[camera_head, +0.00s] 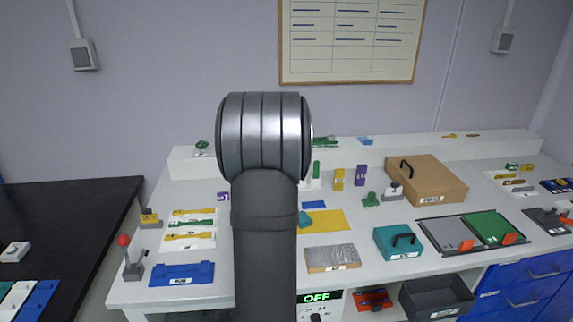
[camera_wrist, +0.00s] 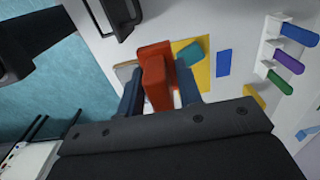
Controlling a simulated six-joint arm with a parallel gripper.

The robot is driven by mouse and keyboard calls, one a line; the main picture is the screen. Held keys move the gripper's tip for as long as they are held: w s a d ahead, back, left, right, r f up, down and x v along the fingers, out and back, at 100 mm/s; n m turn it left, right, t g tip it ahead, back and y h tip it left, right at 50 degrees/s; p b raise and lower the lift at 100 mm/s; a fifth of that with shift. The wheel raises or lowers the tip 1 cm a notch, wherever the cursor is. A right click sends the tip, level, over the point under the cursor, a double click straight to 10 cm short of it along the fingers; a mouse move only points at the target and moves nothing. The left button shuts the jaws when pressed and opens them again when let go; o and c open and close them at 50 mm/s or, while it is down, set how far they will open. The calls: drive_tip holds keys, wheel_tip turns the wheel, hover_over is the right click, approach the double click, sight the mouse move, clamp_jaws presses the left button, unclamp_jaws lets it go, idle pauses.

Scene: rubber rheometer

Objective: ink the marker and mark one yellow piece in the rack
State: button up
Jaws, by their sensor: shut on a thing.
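My gripper (camera_wrist: 158,92) shows in the wrist view, its dark fingers shut on an orange-red blocky thing, the marker by its look (camera_wrist: 154,72). The marker's lower end is hidden. In the head view my arm covers the gripper and the marker. A pale rack (camera_head: 204,243) on the left of the bench holds flat strips: a yellow piece (camera_head: 193,212) at the back, a green one (camera_head: 192,224) in the middle and a yellow one (camera_head: 188,236) in front. I cannot tell which thing is the ink pad.
A yellow sheet (camera_head: 331,220) lies mid-bench behind a grey-topped block (camera_head: 332,257). A teal box with a black handle (camera_head: 396,246) stands to their right. A red-knobbed lever (camera_head: 124,242) stands at the left front. A brown case (camera_head: 437,180) is at the back right.

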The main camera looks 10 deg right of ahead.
drive_tip(key=s+a+f, duration=0.6)
drive_tip(key=s+f, duration=0.3)
drive_tip(key=s, duration=0.2)
drive_tip(key=shift+s+f, duration=0.2)
drive_tip(key=shift+f, duration=0.05)
drive_tip(key=shift+f, duration=3)
drive_tip(key=shift+f, duration=0.6)
wheel_tip(320, 180, up, 7)
idle(0.4)
drive_tip(key=shift+w+r, duration=0.1)
idle(0.7)
